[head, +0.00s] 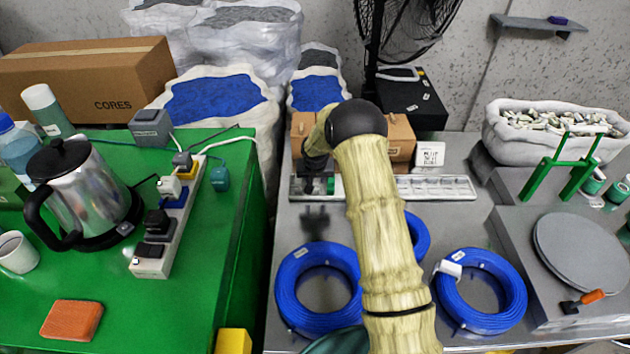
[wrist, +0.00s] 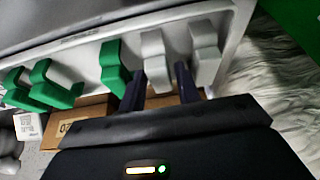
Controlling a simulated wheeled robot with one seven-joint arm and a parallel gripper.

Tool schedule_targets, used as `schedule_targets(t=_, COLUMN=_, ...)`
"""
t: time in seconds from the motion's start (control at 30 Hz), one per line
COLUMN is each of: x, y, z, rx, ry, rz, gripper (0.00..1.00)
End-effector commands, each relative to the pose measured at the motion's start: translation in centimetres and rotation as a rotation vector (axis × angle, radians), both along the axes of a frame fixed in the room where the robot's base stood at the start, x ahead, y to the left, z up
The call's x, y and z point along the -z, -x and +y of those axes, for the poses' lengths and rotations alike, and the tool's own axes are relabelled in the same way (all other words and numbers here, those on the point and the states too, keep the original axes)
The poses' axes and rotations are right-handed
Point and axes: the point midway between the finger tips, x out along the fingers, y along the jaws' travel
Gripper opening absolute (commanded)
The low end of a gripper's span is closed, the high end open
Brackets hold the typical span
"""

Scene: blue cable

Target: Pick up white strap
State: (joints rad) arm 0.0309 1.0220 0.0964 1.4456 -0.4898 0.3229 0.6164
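A white strap (wrist: 156,62) hangs in the pale tray (wrist: 240,22) in the wrist view, with a second white strap (wrist: 205,52) just to its right. Green straps (wrist: 114,66) stand to its left. My gripper (wrist: 160,88) is open, its two dark fingers apart, one on either side of the first white strap's lower end. I cannot tell whether either finger touches it. In the head view the tray (head: 440,188) lies at the back of the grey table, and my gripper (head: 318,185) is over its left end, where my arm and gripper hide the straps.
Blue cable coils (head: 317,291) lie on the grey table in front, the right one (head: 482,290) with a white piece on it. Cardboard boxes (head: 400,140) stand behind the tray. A green table (head: 235,215) with a kettle (head: 85,190) is on the left.

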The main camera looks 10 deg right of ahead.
Motion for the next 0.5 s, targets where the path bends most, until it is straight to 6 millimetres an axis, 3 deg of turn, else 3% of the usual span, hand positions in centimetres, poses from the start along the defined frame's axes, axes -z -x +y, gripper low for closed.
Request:
schedule_targets(t=0.17, x=1.9, y=-0.7, z=-0.2, rx=0.002, ry=-0.001, rz=0.000, gripper=0.33)
schedule_targets(t=0.5, x=2.0, y=-0.8, z=-0.2, rx=0.001, ry=0.000, rz=-0.001, gripper=0.33)
